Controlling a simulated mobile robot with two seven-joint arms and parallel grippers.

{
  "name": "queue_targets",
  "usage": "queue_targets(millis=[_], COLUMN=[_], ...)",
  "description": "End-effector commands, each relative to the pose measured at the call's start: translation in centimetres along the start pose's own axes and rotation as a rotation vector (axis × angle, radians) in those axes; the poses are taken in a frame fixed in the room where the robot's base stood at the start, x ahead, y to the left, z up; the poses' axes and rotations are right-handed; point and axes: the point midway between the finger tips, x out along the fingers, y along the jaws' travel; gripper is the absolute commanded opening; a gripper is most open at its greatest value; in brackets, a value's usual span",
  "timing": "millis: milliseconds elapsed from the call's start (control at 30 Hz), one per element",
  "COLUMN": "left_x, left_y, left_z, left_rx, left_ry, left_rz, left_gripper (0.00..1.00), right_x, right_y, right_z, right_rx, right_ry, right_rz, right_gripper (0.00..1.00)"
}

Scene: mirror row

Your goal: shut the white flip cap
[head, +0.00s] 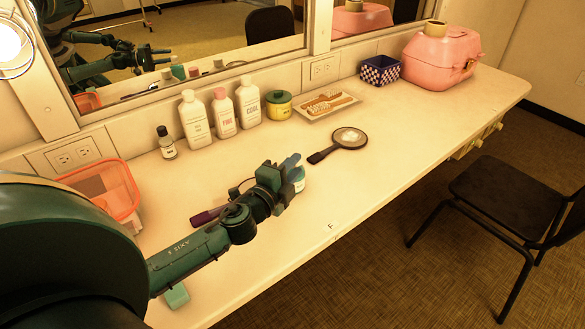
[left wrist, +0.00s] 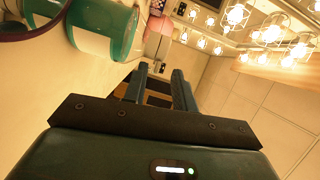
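My left gripper (head: 291,163) is low over the middle of the counter; its two fingers stand apart with nothing between them in the left wrist view (left wrist: 160,85). A white container with a green band (head: 299,184) stands just beyond the fingers, mostly hidden. A white and green container also shows close up in the left wrist view (left wrist: 105,30), beside the fingers. White caps top two white bottles at the back, the left bottle (head: 195,122) and the right bottle (head: 247,103). I cannot tell which cap flips or whether one is open. My right gripper is not in view.
A pink-capped bottle (head: 223,115), a small dark bottle (head: 166,143) and a yellow-green jar (head: 279,105) line the mirror. A hand mirror (head: 349,138) lies right of the gripper. A purple item (head: 205,217) lies by my arm. The counter's front right is clear.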

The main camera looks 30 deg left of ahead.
Motion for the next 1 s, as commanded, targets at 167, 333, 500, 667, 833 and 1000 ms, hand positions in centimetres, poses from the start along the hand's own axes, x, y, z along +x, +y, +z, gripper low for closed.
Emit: queue_targets(millis=[167,333,500,667,833,1000], left_x=[-0.4,-2.6,-6.0,-9.1,-11.6,-12.9], left_y=[0.1,0.2,0.3,0.3,0.2,0.1], left_z=[0.0,0.0,0.0,0.0,0.0,0.0], left_rx=[0.0,0.0,-0.002,-0.002,-0.002,0.0], left_ry=[0.0,0.0,0.0,0.0,-0.001,-0.001], left_rz=[0.001,0.003,0.004,0.003,0.002,0.0], left_gripper=[0.27,0.27,0.27,0.27,0.27,0.27], right_x=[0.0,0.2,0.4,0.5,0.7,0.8], right_y=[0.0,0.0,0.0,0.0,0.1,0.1], right_z=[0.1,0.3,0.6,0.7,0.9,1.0], right_rx=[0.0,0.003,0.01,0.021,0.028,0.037], right_ry=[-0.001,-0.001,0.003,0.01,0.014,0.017], right_rz=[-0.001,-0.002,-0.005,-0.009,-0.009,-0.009], right_gripper=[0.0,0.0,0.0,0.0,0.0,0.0])
